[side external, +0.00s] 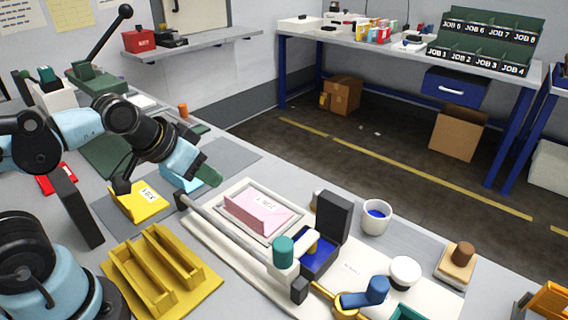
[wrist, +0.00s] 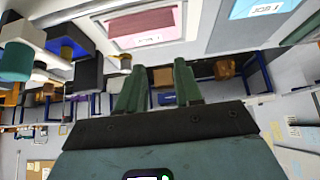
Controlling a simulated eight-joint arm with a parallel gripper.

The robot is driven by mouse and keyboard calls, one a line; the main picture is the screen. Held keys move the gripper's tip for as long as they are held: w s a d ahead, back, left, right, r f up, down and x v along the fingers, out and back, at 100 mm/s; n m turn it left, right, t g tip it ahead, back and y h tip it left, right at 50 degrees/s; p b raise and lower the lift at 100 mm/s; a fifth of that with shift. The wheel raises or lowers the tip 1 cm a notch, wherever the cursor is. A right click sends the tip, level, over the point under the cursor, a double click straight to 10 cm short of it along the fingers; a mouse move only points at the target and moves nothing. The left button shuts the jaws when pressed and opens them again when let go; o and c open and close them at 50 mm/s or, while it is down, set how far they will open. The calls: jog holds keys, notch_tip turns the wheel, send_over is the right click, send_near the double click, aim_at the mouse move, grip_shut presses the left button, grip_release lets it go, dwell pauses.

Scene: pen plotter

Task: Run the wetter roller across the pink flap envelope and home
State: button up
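The pink flap envelope (side external: 250,211) lies in a shallow grey frame (side external: 226,222) on a cream board, flap side raised toward the front. It also shows near the top of the wrist view (wrist: 150,38). A teal-knobbed piece with a white arm (side external: 284,250), seemingly the wetter roller, stands right of the envelope at the rail's near end, beside a blue pad. The teal knob shows at the left in the wrist view (wrist: 15,62). My gripper (wrist: 158,88) is open and empty, left of and above the envelope, apart from everything; it also shows in the side view (side external: 207,174).
A metal rail (side external: 225,232) runs along the frame's front. A dark upright block (side external: 333,215), white cup (side external: 377,217) and blue-knobbed brass piece (side external: 365,294) stand to the right. A yellow slotted rack (side external: 160,272) and yellow envelope (side external: 138,203) lie nearer my base.

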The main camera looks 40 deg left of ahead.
jog(key=o, duration=0.4)
jog(key=shift+w+d+r, duration=0.1)
jog(key=shift+d, duration=0.15)
jog(key=shift+o, duration=0.4)
jog(key=w+d+r+g+h, duration=0.1)
jog(key=d+r+g, duration=0.2)
jog(key=d, duration=0.5)
jog(key=shift+w+d+r+n+g, duration=0.2)
jog(key=shift+d+r+n+g, duration=0.1)
jog(key=shift+d+r+n, duration=0.15)
notch_tip(320, 180, up, 3)
jog(key=n+g+y, duration=0.1)
jog(key=g, duration=0.3)
send_over(283, 242)
jog(key=shift+f, duration=5.95)
jog(key=shift+c, duration=0.4)
grip_shut()
